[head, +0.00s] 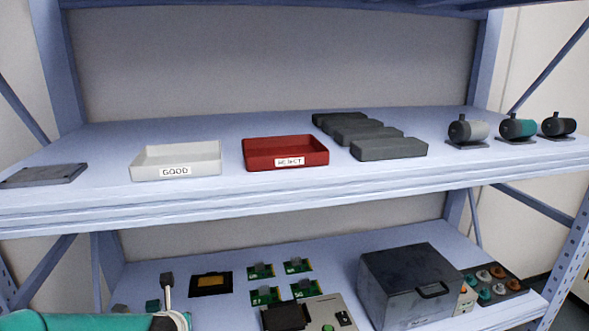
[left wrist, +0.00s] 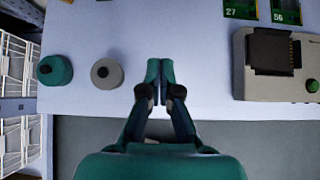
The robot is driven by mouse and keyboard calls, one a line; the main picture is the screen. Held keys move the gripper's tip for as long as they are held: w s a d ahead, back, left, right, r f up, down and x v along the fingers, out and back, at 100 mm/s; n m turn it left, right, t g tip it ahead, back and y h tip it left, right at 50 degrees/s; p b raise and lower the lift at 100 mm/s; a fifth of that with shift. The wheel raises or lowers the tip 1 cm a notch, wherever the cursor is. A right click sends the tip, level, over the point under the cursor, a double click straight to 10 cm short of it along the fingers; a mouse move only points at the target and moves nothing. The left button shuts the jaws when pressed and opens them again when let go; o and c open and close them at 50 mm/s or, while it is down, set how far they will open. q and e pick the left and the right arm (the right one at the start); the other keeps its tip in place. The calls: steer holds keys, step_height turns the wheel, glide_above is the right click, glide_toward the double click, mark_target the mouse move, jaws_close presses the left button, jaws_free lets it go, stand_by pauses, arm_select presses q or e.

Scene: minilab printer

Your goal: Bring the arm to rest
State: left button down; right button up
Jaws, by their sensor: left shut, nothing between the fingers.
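My left arm (head: 90,322) shows as a teal link along the bottom left edge of the head view, low in front of the lower shelf. In the left wrist view my left gripper (left wrist: 160,68) is shut, its teal fingertips together with nothing between them. The fingertips lie over the front part of the pale shelf (left wrist: 195,65). A grey round piece (left wrist: 106,73) and a teal round piece (left wrist: 55,70) stand to their left, apart from them. My right gripper is in neither view.
The device with a black block and green button (left wrist: 290,65) stands right of the fingers. Green boards (head: 265,295) and a dark box (head: 415,285) occupy the lower shelf. The GOOD tray (head: 176,172) and red REJECT tray (head: 285,146) stand above. Dark floor is clear before the shelf.

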arm_select(q)
steer(key=s+d+f+m+g+h, duration=0.1)
steer(key=s+d+f+m, duration=0.1)
steer(key=s+f+m, duration=0.35)
steer(key=s+d+f+m+g+h+b, duration=0.1)
steer(key=s+d+f+m, duration=0.1)
steer(key=f+m, duration=0.55)
steer(key=s+d+f+m+g+h, duration=0.1)
steer(key=s+d+f+m, duration=0.1)
steer(key=s+f+m, duration=0.35)
steer(key=s+d+f+m+g+h, duration=0.1)
steer(key=s+d+f+m+g, duration=0.1)
steer(key=s+f+m, duration=0.3)
steer(key=s+d+f+m+g+h+b, duration=0.1)
steer(key=s+d+f+m+g+h, duration=0.1)
steer(key=s+f+m, duration=0.4)
steer(key=s+d+m+g, duration=0.1)
steer(key=s+d+m, duration=0.1)
steer(key=s+m, duration=0.3)
steer(key=shift+d+m, duration=0.25)
steer(key=shift+m, duration=0.5)
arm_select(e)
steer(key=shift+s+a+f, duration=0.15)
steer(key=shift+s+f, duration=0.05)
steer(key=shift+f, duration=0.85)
